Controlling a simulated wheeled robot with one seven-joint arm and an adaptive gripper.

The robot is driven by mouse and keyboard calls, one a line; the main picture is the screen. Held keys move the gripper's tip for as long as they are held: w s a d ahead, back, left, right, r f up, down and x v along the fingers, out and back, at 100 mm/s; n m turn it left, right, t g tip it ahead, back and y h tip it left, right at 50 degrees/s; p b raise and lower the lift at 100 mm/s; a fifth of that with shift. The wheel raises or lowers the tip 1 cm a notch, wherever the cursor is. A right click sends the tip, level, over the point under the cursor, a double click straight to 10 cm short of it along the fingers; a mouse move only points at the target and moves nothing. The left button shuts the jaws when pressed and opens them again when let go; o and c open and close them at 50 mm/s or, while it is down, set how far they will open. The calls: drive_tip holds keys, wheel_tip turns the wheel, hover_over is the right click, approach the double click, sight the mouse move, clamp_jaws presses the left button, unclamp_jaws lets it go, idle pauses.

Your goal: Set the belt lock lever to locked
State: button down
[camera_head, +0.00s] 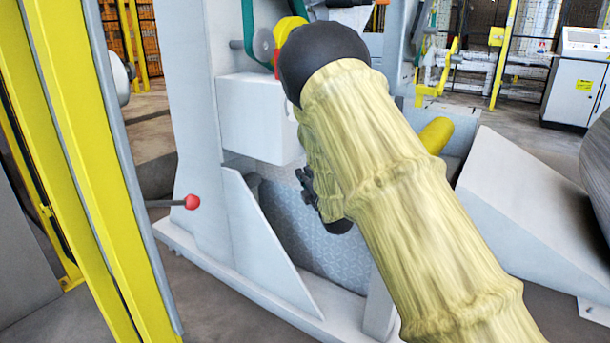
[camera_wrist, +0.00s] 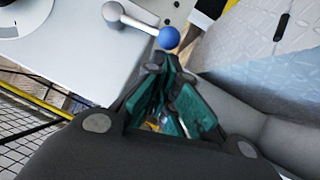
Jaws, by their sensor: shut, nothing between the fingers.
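A short grey lever with a blue ball knob (camera_wrist: 168,38) shows in the wrist view. Its round pivot is at upper left, on a pale machine panel. My gripper (camera_wrist: 168,73) is shut and empty, its tips just below the blue knob in the picture; I cannot tell whether they touch it. In the head view, my gripper (camera_head: 318,198) is partly hidden behind my sleeved arm, and the blue knob is out of sight. Another lever, with a red ball knob (camera_head: 192,202), sticks out at left in the head view. I cannot tell which lever is the belt lock.
A yellow post (camera_head: 92,170) stands at left in the head view. A white box (camera_head: 257,118) sits on the machine beside my arm. A pale sloped wedge (camera_head: 525,205) and a dark roll (camera_head: 596,165) are at right. A control cabinet (camera_head: 580,78) stands farther back.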

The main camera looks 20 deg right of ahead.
drive_tip(key=s+a+f+p, duration=0.1)
drive_tip(key=s+f+p, duration=0.15)
drive_tip(key=s, duration=1.05)
drive_tip(key=s+f+m+g+h, duration=0.1)
drive_tip(key=s+f+m+g, duration=0.25)
drive_tip(key=s+f, duration=0.4)
drive_tip(key=s+f+m+g+h, duration=0.15)
drive_tip(key=s+f+m, duration=0.25)
drive_tip(key=f, duration=0.7)
drive_tip(key=s+f+m+g, duration=0.35)
drive_tip(key=s+f, duration=0.25)
drive_tip(key=f, duration=0.3)
drive_tip(key=s+a+f+m+g, duration=0.25)
drive_tip(key=s+f+g, duration=0.2)
drive_tip(key=s, duration=0.75)
drive_tip(key=s+a+f+m+g, duration=0.1)
drive_tip(key=s+f+m+g, duration=0.3)
drive_tip(key=s, duration=0.7)
drive_tip(key=s+a+f+m+g, duration=0.2)
drive_tip(key=s+f+m, duration=0.25)
drive_tip(key=s, duration=0.75)
wheel_tip(320, 180, up, 35)
drive_tip(key=p, duration=3.6)
drive_tip(key=shift+w+d+r+y+p, duration=0.15)
drive_tip(key=shift+w+r+y+p, duration=0.05)
drive_tip(key=shift+y+p, duration=0.2)
